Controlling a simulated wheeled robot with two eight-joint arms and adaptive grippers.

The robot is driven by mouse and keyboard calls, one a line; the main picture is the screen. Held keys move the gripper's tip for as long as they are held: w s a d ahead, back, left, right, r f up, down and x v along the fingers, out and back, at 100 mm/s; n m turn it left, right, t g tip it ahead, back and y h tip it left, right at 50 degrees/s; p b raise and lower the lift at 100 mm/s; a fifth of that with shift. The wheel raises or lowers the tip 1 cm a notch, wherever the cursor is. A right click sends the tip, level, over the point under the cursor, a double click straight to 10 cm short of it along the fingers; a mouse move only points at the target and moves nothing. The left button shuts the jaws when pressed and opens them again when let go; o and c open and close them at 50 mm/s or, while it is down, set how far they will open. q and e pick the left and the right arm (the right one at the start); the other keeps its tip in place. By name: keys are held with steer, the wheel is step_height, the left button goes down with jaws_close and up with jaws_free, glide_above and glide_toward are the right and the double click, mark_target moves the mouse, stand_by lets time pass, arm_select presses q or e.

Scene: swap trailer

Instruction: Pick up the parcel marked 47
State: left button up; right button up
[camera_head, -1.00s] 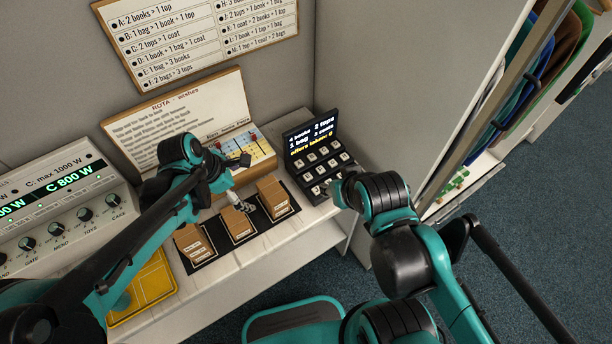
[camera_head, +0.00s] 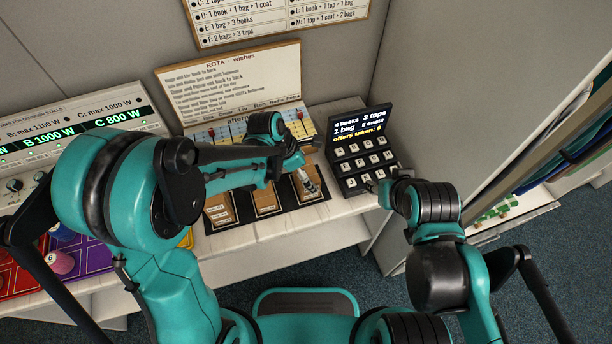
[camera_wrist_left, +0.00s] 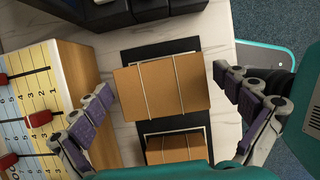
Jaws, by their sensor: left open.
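Three brown cardboard parcels stand in a row on black mats in the head view: a left one (camera_head: 219,213), a middle one (camera_head: 265,201) and a right one (camera_head: 299,190). No number 47 can be read on any of them. My left gripper (camera_head: 308,182) is at the right parcel and partly covers it. In the left wrist view a parcel with two pale cords (camera_wrist_left: 162,88) lies between the open, spread fingers, with gaps on both sides. Another corded parcel (camera_wrist_left: 175,148) shows below it. My right gripper (camera_head: 385,188) is beside the keypad, its jaws unclear.
A black keypad with a lit screen (camera_head: 360,128) stands right of the parcels, close to both grippers. A wishes board with sliders (camera_head: 232,90) stands behind them. A power console (camera_head: 75,140) is at the left. The white counter's front edge (camera_head: 290,232) is clear.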

arm_select(q)
steer(key=shift+r, duration=0.1)
steer(key=c, duration=1.2)
steer(key=shift+r, duration=0.1)
